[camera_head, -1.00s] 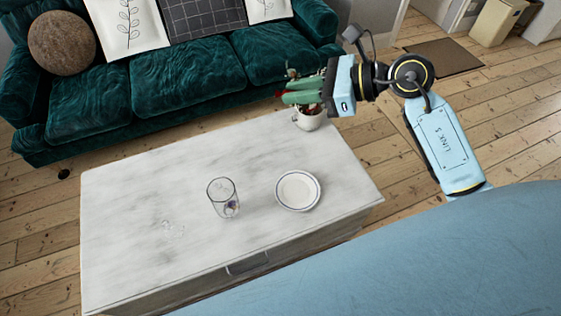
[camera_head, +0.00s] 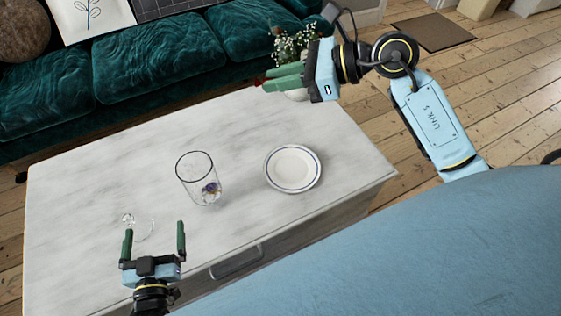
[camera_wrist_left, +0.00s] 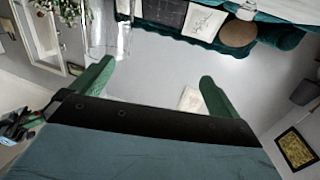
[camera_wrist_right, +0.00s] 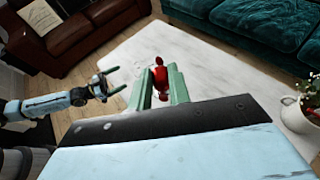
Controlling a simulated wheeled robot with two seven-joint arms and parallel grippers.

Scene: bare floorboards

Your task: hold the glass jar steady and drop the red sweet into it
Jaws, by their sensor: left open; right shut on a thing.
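The clear glass jar (camera_head: 200,190) stands upright on the table with a small dark purple and gold thing in its bottom. It also shows in the left wrist view (camera_wrist_left: 108,38), near one fingertip. My left gripper (camera_head: 154,228) is open and empty, front left of the jar and apart from it. My right gripper (camera_head: 270,84) is shut on the red sweet (camera_head: 259,83), high at the back right of the jar. In the right wrist view the red sweet (camera_wrist_right: 160,75) sits between the green fingertips.
A clear glass lid-like piece (camera_head: 138,224) lies on the pale marbled table (camera_head: 90,165) by my left gripper. A white, blue-rimmed plate (camera_head: 293,168) lies right of the jar. A flower pot (camera_wrist_right: 298,115) stands beyond, partly hidden in the head view by my right gripper.

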